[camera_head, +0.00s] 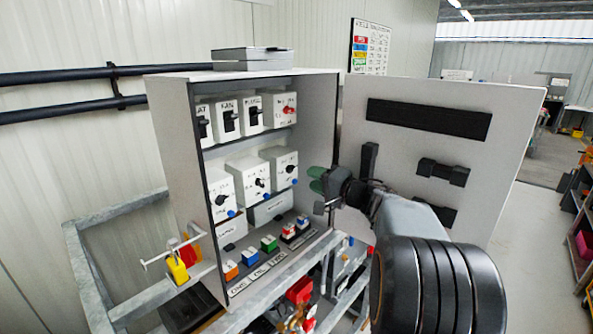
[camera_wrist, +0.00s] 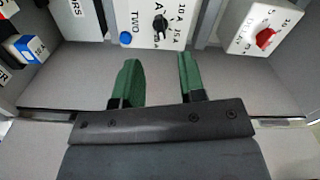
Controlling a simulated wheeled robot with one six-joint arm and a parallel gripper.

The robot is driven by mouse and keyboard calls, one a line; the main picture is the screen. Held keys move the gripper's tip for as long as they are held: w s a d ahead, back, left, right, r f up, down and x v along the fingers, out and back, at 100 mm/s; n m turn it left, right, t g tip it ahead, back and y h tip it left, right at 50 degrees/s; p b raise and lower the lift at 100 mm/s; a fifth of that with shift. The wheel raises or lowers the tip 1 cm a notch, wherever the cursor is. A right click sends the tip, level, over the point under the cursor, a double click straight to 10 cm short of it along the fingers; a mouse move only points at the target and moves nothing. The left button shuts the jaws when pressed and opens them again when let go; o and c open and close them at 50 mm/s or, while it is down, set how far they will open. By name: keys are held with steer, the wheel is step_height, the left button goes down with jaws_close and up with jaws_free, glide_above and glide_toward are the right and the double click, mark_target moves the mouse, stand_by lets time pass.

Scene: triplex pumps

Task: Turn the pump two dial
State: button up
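The pump two box is white, with the word TWO readable in the wrist view. Its black dial (camera_wrist: 160,24) is at the top centre of that view, beyond my fingertips, with a blue button (camera_wrist: 125,39) beside it. In the head view the dial (camera_head: 290,169) appears on the right box of the cabinet's middle row. My gripper (camera_wrist: 160,70) has green fingers spread apart with nothing between them. In the head view my gripper (camera_head: 317,180) is just right of that box, at the cabinet's open front, apart from the dial.
A box with a red dial (camera_wrist: 264,38) is at the right in the wrist view. The open cabinet door (camera_head: 440,110) stands behind my arm. Coloured switches (camera_head: 268,243) line the cabinet's lower shelf. A metal frame with a yellow padlock (camera_head: 177,268) is at left.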

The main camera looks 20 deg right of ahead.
mark_target(293, 170)
steer(key=x, duration=0.7)
steer(key=shift+w+a+p, duration=0.1)
steer(key=shift+w+p, duration=0.1)
steer(key=shift+p, duration=0.15)
jaws_close()
